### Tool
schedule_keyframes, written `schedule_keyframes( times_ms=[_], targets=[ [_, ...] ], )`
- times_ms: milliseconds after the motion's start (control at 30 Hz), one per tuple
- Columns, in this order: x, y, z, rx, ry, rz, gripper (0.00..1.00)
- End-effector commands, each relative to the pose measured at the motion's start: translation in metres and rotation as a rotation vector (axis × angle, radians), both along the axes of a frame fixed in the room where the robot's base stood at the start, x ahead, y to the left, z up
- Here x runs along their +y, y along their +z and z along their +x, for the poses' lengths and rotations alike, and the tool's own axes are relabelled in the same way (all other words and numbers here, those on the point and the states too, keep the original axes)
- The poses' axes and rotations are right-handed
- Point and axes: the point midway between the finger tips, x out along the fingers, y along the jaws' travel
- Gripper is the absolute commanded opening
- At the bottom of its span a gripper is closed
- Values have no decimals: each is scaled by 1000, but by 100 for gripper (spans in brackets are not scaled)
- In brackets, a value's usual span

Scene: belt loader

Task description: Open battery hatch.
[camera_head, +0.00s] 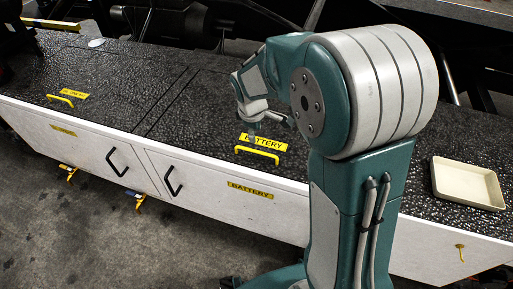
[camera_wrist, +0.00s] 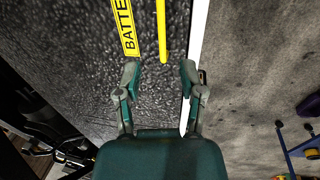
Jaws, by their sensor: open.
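The battery hatch (camera_head: 205,122) is a black speckled lid on top of the long white-sided loader body. It carries a yellow handle (camera_head: 257,155) near its front edge and a yellow BATTERY label (camera_head: 268,142) behind it. My gripper (camera_head: 252,132) is above the lid by the label, partly hidden by my arm. In the wrist view my gripper (camera_wrist: 160,75) is open and empty. The yellow handle (camera_wrist: 162,30) is ahead of the fingertips, roughly in line with the gap between them. The label (camera_wrist: 126,25) is to its left. No contact with the handle shows.
A second lid with its own yellow handle (camera_head: 60,99) is at left. Black door handles (camera_head: 173,181) are on the white front. A beige tray (camera_head: 467,184) sits on top at right. Dark frame parts stand behind. The concrete floor (camera_head: 100,235) in front is mostly open.

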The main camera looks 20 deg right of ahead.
Motion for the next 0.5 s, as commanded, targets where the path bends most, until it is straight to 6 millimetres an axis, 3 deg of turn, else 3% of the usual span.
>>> schedule_keyframes(
  times_ms=[500],
  targets=[
    [-8, -83, 12, 5, -3, -1, 51]
  ],
)
